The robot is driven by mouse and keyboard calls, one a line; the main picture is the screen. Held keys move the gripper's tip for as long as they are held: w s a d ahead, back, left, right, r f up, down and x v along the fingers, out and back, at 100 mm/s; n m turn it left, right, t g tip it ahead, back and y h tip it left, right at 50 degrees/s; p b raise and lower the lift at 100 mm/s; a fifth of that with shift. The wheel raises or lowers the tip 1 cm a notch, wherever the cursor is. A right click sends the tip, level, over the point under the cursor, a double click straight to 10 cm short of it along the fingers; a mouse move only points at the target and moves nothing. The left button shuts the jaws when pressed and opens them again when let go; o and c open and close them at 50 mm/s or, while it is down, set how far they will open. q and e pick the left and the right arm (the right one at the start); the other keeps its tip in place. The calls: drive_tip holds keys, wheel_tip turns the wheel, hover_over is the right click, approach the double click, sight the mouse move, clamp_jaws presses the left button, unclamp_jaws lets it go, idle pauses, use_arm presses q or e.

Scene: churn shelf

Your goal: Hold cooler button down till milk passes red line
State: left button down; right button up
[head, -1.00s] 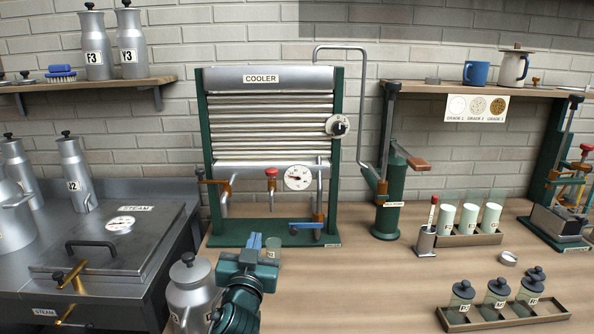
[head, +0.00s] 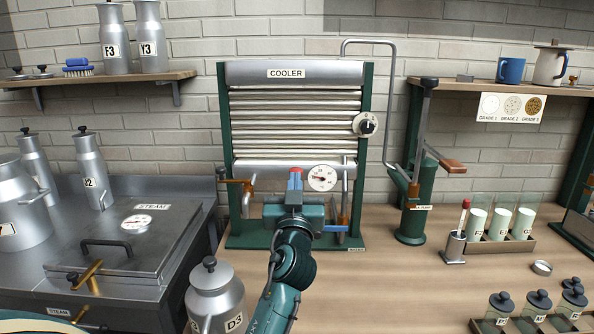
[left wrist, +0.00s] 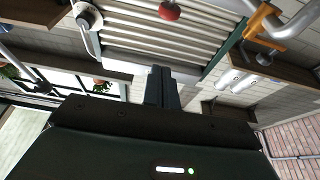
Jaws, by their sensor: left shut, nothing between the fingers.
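The cooler (head: 292,73) stands at the back centre, with ribbed silver pipes between green posts. Its red button (head: 297,172) shows just above my left gripper (head: 294,188) in the head view. The red button also shows at the top of the left wrist view (left wrist: 169,10), apart from the fingertips (left wrist: 162,70). My left gripper is shut and empty, in front of the cooler's lower part. I cannot tell from the head view whether it touches the button. The gripper and arm hide the area under the button. No milk level or red line is visible. My right gripper is not in view.
Milk can D3 (head: 214,299) stands at the front left of the cooler. A green hand pump (head: 412,200) and a rack of milk glasses (head: 500,243) stand to the right.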

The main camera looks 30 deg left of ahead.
use_arm(q)
drive_tip(key=p+x, duration=0.2)
drive_tip(key=x, duration=0.8)
drive_tip(key=shift+w+a+r, duration=0.1)
drive_tip(key=shift+w, duration=0.05)
wheel_tip(320, 180, down, 3)
drive_tip(key=shift+f, duration=0.55)
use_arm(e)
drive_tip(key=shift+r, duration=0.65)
